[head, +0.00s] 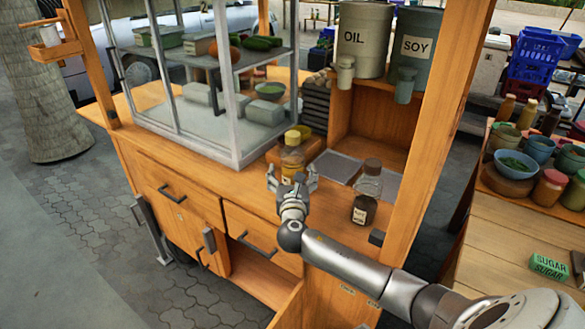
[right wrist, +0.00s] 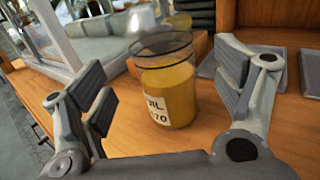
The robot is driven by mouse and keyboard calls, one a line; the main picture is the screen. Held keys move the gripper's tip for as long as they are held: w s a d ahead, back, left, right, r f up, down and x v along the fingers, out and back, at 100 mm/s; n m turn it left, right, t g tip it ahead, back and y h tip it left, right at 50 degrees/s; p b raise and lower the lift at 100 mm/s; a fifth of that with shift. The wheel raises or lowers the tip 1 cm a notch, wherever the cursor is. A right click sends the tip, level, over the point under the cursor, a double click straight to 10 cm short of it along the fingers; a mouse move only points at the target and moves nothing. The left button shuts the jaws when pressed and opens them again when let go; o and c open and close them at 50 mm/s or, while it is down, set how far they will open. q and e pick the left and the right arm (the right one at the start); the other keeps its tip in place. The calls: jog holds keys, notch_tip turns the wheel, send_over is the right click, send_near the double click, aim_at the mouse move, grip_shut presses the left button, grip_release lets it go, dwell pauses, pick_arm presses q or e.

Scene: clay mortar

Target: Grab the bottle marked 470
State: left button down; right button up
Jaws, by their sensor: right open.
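The bottle marked 470 (head: 292,158) is clear glass with yellow oil in it. It stands upright on the wooden counter (head: 232,188), in front of the glass case. In the right wrist view the bottle (right wrist: 168,90) stands between my right gripper's fingers, and its partly cut label reads "IL" over "70". My right gripper (head: 292,178) is open and reaches toward the bottle from the front. In the right wrist view the fingers (right wrist: 160,70) are apart, with a gap on each side of the bottle. My left gripper is not in view.
A dark sauce bottle (head: 367,192) stands to the right, near my right forearm. The glass case (head: 235,100) is close behind on the left. Oil (head: 361,40) and soy (head: 416,50) canisters stand on a shelf behind. Flat grey trays (head: 335,167) lie behind the bottles.

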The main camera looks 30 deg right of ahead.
aim_at(293, 169)
jog(key=shift+w+d+f, duration=0.1)
jog(key=shift+w+d, duration=0.1)
jog(key=shift+w, duration=0.1)
jog(key=x, duration=0.4)
jog(key=shift+w+d, duration=0.2)
jog(key=shift+d, duration=0.1)
jog(key=shift+w+d, duration=0.1)
jog(key=shift+w, duration=0.15)
jog(key=shift+c, duration=0.8)
jog(key=c, duration=1)
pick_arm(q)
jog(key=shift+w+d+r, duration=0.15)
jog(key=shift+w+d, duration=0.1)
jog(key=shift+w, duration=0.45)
pick_arm(e)
jog(key=shift+d, duration=0.1)
jog(key=shift+c, duration=0.7)
jog(key=shift+r, duration=0.2)
